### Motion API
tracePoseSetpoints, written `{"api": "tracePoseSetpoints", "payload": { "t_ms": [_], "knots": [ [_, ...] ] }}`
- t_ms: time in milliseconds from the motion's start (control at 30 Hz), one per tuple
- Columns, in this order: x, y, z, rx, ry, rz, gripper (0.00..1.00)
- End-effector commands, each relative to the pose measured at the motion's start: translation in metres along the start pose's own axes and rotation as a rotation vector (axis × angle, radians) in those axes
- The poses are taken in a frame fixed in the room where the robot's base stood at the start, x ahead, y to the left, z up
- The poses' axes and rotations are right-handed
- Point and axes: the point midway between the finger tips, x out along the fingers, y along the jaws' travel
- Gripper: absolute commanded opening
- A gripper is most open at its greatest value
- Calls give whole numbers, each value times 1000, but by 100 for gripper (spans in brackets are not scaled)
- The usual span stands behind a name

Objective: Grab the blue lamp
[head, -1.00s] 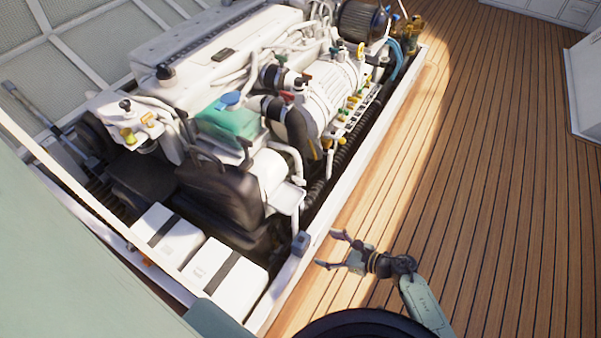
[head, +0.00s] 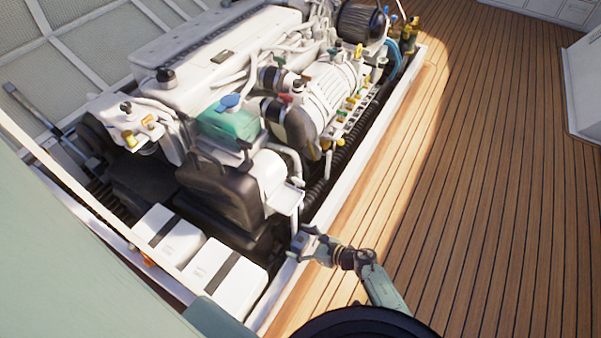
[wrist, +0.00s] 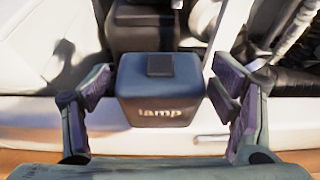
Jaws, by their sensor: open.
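The blue lamp is a small dark blue box (wrist: 161,92) marked "lamp", with a dark square on its top. In the wrist view it sits on the white hatch edge, between the two fingers of my gripper (wrist: 160,105). The fingers are open, one on each side; the right finger looks very close to the box, and I cannot tell whether it touches. In the head view my gripper (head: 303,246) is at the hatch's white rim, and the lamp is largely hidden by the fingers there.
The white hatch rim (head: 405,90) runs along the engine (head: 225,60). Two white boxes with black straps (head: 222,275) stand inside the hatch, left of my gripper. A black seat-like part (head: 222,190) is behind it. The wooden deck (head: 480,200) to the right is clear.

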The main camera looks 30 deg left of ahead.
Motion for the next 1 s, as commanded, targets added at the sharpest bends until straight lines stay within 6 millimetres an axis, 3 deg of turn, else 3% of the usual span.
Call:
{"api": "tracePoseSetpoints", "payload": {
  "t_ms": [67,900,1000],
  "knots": [
    [0,0,0,0,0,0,78],
    [0,0,0,0,-1,0,23],
    [0,0,1,0,-1,0,21]
  ]
}}
